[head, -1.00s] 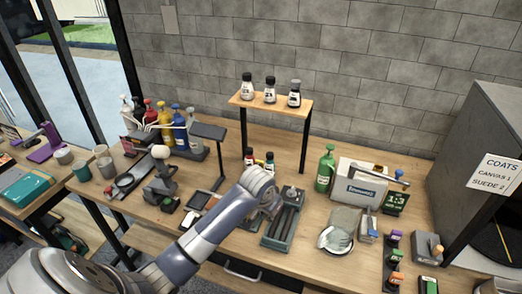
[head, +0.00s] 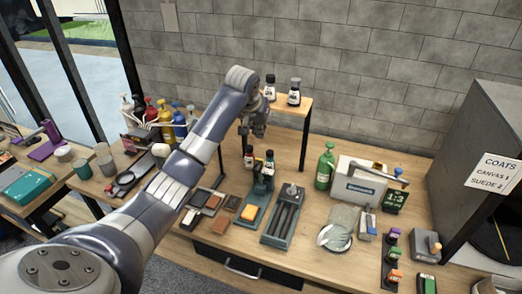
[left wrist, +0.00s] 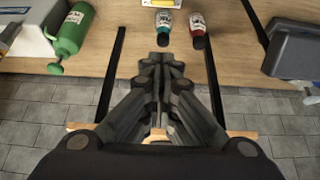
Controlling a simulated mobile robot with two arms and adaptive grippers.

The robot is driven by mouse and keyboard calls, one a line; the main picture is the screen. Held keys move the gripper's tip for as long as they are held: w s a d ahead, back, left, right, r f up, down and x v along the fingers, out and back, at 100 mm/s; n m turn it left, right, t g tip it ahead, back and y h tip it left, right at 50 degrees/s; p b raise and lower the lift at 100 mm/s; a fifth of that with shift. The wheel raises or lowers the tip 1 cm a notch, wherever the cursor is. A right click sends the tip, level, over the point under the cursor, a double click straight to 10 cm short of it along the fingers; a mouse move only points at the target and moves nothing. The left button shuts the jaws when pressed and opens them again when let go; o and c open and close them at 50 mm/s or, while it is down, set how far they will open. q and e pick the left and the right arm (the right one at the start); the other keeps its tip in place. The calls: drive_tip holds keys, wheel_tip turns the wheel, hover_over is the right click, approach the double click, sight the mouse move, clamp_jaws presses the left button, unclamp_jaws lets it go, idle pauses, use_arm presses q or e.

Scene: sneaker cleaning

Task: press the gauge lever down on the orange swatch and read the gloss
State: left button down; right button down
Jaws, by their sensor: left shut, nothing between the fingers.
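The gloss gauge (head: 263,186) is a teal stand on the bench in the head view, its upper part near two small bottles. An orange swatch (head: 249,213) lies at its front foot. I cannot make out the lever's position or any reading. My left gripper (head: 254,132) is in the air above and behind the gauge, in front of the wooden riser, touching neither gauge nor swatch. Its fingers are together and empty, as the left wrist view (left wrist: 163,62) also shows. My right gripper is out of view.
Several brown and dark swatches (head: 213,202) lie left of the gauge. A dark slotted tray (head: 284,216) is on its right. The riser (head: 304,112) carries small bottles. A green bottle (head: 325,168) and a white box (head: 361,184) stand further right.

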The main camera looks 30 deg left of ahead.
use_arm(q)
wheel_tip(320, 180, down, 9)
drive_tip(key=p, duration=0.6)
drive_tip(key=shift+w, duration=0.35)
drive_tip(key=shift+a+f, duration=0.1)
drive_tip(key=shift+f, duration=0.05)
